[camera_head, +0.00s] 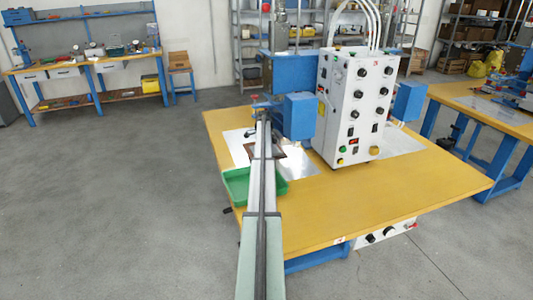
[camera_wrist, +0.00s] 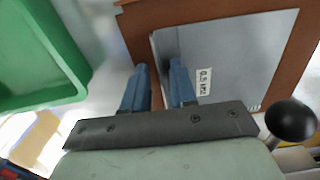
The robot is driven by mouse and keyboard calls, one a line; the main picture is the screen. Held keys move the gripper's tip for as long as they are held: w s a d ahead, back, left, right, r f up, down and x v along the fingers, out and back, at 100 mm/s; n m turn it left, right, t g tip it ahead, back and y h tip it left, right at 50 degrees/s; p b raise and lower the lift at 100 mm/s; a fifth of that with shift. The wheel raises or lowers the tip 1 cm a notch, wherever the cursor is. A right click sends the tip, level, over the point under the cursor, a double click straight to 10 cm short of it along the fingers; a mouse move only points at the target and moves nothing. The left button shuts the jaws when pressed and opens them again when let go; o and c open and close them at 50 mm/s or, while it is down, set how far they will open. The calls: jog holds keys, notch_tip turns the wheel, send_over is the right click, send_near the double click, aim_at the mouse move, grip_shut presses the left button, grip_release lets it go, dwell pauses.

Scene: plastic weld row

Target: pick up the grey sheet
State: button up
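The grey sheet (camera_wrist: 235,55), with a small white printed label, lies in the wrist view over a brown board or frame (camera_wrist: 137,35) that borders it. My gripper (camera_wrist: 158,68) has two blue fingers with a gap between them. The left finger is over the brown border and the right finger overlaps the sheet's left part in the picture. Whether they touch the sheet cannot be told. In the head view my arm covers most of this spot; only part of the brown piece (camera_head: 280,150) shows beside it.
A green tray (camera_wrist: 45,50) is left of my gripper, also seen in the head view (camera_head: 235,186). A black ball knob (camera_wrist: 291,121) stands close at the right. A white control box (camera_head: 355,105) and blue machine parts (camera_head: 298,115) rise from the yellow table (camera_head: 400,190).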

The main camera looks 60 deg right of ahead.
grip_shut()
dwell(0.3)
